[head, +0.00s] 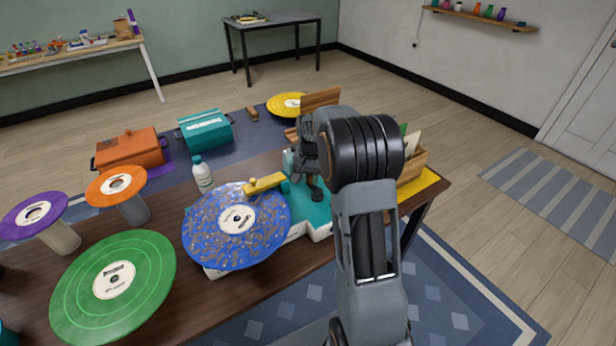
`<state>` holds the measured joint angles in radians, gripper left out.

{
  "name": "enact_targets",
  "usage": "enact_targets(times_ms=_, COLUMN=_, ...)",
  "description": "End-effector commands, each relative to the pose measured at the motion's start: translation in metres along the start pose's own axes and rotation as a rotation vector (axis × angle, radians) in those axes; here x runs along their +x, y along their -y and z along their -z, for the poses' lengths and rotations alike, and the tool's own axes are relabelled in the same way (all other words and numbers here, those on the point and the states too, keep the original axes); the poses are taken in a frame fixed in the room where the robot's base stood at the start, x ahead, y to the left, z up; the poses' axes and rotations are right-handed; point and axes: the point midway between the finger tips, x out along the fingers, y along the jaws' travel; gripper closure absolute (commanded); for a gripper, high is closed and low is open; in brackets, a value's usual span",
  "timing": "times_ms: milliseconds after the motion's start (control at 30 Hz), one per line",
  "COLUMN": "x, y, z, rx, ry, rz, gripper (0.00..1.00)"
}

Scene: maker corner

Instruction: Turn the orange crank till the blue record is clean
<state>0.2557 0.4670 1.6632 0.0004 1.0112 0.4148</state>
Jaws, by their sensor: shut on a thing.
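The blue record (214,246) lies flat on the record-cleaning machine, with grey-brown specks of dirt over much of its face and a cream label in the middle. A yellow brush arm (266,184) reaches over its far edge. The machine's teal and white body (314,212) shows to the right of the record. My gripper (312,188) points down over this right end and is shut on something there. The orange crank cannot be made out; my gripper and arm cover that part, and the grip itself is hard to see.
A white bottle (203,178) stands behind the record. A green record (75,300), a purple record (15,222) and an orange record (103,190) sit on stands at left. An orange box (130,150) and a teal box (206,132) stand at the back. A wooden crate (415,180) is right of my arm.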

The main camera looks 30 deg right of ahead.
Motion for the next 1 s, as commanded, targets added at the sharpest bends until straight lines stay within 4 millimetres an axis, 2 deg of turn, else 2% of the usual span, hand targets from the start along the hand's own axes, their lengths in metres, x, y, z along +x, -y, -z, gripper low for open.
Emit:
enact_targets(times_ms=500, x=-0.001, y=-0.013, z=0.008, rx=0.394, ry=0.0, rz=-0.001, gripper=1.0)
enact_targets(times_ms=1000, x=0.0, y=-0.018, z=0.009, rx=0.523, ry=0.001, rz=-0.002, gripper=1.0)
